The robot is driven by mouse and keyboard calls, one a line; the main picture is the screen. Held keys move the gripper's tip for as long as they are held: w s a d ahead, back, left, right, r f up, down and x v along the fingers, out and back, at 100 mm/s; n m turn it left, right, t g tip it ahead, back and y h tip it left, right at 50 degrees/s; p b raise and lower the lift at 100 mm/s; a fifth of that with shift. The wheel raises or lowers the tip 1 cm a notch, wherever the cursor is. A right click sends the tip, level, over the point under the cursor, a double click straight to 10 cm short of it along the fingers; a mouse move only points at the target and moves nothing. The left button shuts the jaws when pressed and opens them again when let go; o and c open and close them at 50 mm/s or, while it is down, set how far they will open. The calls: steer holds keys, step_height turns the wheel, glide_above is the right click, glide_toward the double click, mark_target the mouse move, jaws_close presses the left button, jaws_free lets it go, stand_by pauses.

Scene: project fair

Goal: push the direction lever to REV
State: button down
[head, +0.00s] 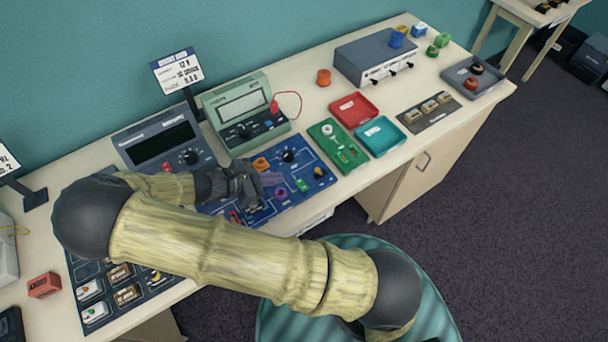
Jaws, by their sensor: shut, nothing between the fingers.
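My gripper (255,190) is shut and empty, low over the left-middle part of a blue control board (318,189) on the bench. My arm reaches across from the lower right and hides the board's front left part. The board carries a dark round knob (288,156), an orange part (261,164), a purple ring (281,194), a green part (302,185) and a small yellow part (319,172). A red part (235,217) shows just in front of my gripper. I cannot tell which part is the direction lever, nor read any REV mark. Contact with my gripper is unclear.
Left of the board stand a grey meter (165,145) and a green meter (244,110) with a red lead. Right of it lie a green circuit board (338,146), a red tray (353,108) and a teal tray (380,136). A grey box (376,57) stands behind.

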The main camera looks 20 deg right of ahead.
mark_target(304, 181)
steer(key=shift+w+d, duration=0.1)
stand_by(0.3)
steer(key=p+x, duration=0.3)
steer(key=x, duration=0.7)
stand_by(0.4)
